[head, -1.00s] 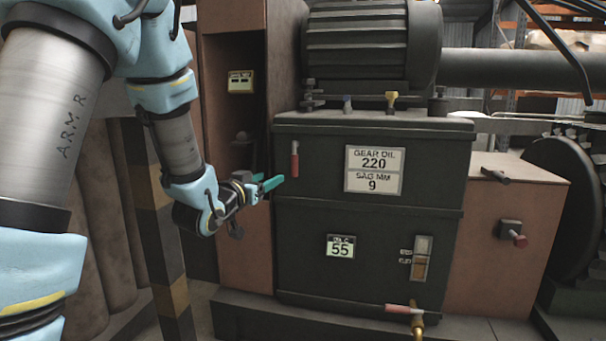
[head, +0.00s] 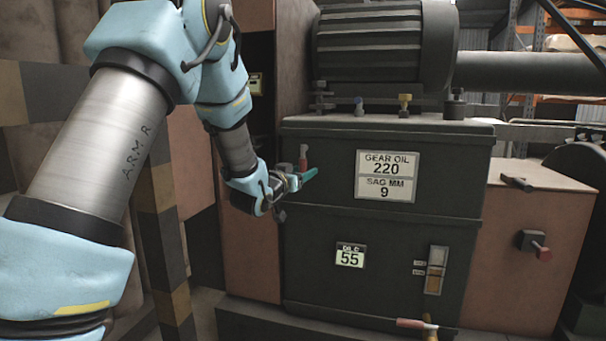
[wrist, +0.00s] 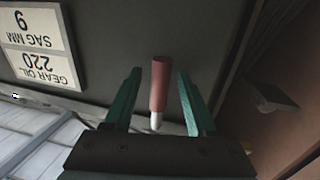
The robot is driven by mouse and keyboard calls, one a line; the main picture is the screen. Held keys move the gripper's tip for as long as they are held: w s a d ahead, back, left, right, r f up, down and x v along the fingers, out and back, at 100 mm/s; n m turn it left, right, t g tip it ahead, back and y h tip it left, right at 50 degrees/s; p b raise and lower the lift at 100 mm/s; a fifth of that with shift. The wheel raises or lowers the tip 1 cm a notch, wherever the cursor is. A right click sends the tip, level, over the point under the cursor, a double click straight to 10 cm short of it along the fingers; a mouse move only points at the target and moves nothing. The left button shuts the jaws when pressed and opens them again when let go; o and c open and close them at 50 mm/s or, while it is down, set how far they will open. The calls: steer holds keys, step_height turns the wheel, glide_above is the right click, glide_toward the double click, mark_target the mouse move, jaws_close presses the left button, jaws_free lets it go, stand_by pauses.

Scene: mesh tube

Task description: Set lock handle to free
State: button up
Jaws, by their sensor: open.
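A small red handle (head: 303,155) sits on the upper left of the dark gearbox front; I take it as the lock handle. No lock or free marking is readable on it. In the wrist view, which is upside down, the red handle (wrist: 158,85) with its pale metal end lies between my two green fingers. My gripper (head: 298,180) is open, with a finger on each side of the handle and visible gaps on both sides. In the head view my fingers partly cover the handle's lower part.
The dark gearbox (head: 330,215) carries a gear oil plate (head: 386,176) right of the handle. A red-handled tap (head: 416,324) sticks out low in front. A red knob (head: 543,253) is on the right box. A striped post (head: 162,235) stands near my arm.

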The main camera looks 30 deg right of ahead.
steer(key=shift+w+d, duration=0.15)
jaws_close()
stand_by(0.4)
stand_by(1.0)
